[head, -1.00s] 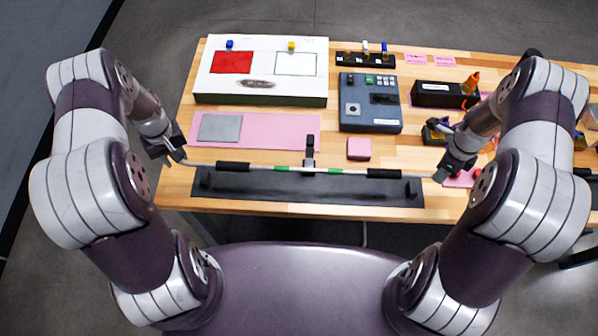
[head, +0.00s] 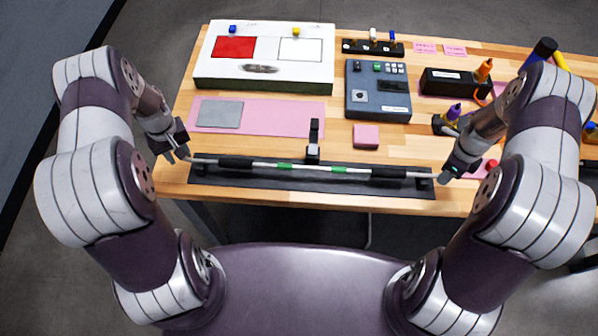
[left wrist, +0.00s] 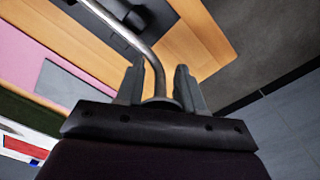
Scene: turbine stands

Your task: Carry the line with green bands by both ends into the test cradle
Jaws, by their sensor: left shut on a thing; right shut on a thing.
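The line with green bands (head: 312,168) is a thin metal tube with black sleeves and two green bands, lying left to right in the head view. It is over the test cradle (head: 300,183), a long dark base with end posts and an upright middle clamp (head: 314,138). I cannot tell if the line touches the cradle. My left gripper (head: 180,157) is shut on the line's left end; in the left wrist view the bent tube (left wrist: 150,58) runs between its fingers (left wrist: 158,88). My right gripper (head: 446,174) is shut at its right end, partly hiding it.
Behind the cradle are a pink mat with a grey plate (head: 219,114), a small pink block (head: 366,136), a grey instrument box (head: 377,92) and a white board (head: 265,68). Bottles and a black box (head: 455,82) stand near my right arm. The table's front edge is just before the cradle.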

